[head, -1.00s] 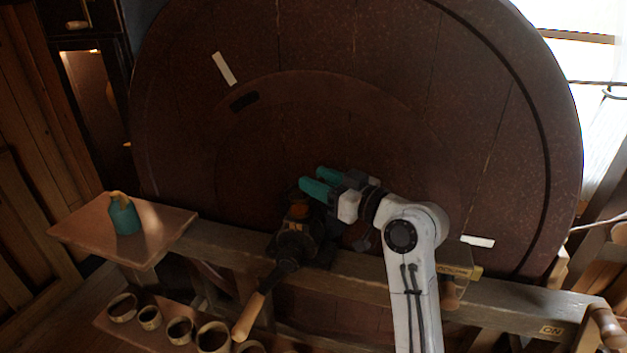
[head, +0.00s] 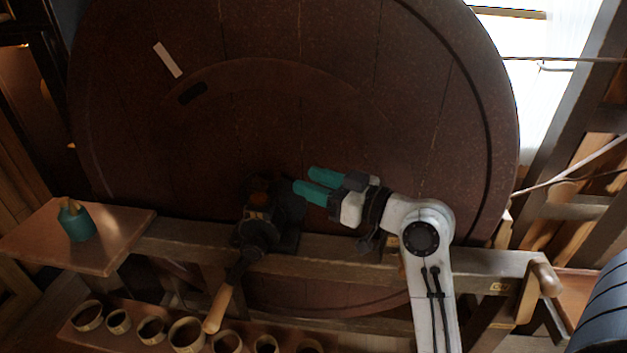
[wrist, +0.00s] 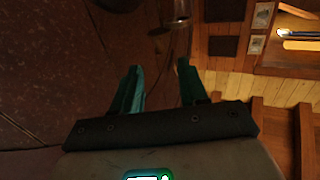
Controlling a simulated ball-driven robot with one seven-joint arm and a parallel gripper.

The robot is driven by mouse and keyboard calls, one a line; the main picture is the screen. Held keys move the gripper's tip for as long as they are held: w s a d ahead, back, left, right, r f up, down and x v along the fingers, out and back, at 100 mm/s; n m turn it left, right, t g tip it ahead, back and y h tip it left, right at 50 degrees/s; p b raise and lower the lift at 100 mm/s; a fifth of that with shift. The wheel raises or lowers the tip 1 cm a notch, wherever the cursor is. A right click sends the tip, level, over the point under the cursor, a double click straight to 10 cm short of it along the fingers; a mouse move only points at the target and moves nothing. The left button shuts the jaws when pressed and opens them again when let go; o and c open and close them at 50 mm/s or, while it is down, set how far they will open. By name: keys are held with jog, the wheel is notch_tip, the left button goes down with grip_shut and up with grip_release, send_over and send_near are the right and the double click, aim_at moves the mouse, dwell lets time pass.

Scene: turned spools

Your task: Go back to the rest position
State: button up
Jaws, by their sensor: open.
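My gripper (head: 308,182) has teal fingers and points left in the head view, in front of the large dark round wheel (head: 300,110). Its fingers are apart with nothing between them. In the wrist view my gripper (wrist: 160,78) also shows open and empty, with the wheel's dark surface (wrist: 60,70) to the left. A dark crank mechanism (head: 262,228) with a wooden handle (head: 218,308) sits on the beam to the left of and below the gripper, apart from it.
A small table (head: 120,235) at the left bears a teal pot (head: 76,222). Several ring-shaped spools (head: 187,335) stand on a low shelf. A wooden beam (head: 350,258) crosses below the wheel. A dark blue ribbed object (head: 603,310) is at the lower right.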

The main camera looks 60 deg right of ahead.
dwell(0.3)
jog(key=s+a+f+g+y, duration=0.1)
jog(key=a+f+g, duration=0.45)
jog(key=f, duration=0.55)
jog(key=s+a+f+g+y, duration=0.15)
jog(key=a+f+g, duration=0.35)
jog(key=f, duration=0.5)
jog(key=s+a+f+g+h, duration=0.1)
jog(key=s+a+f+g, duration=0.5)
jog(key=s+f, duration=0.5)
jog(key=shift+s+a, duration=0.7)
jog(key=shift+a, duration=0.1)
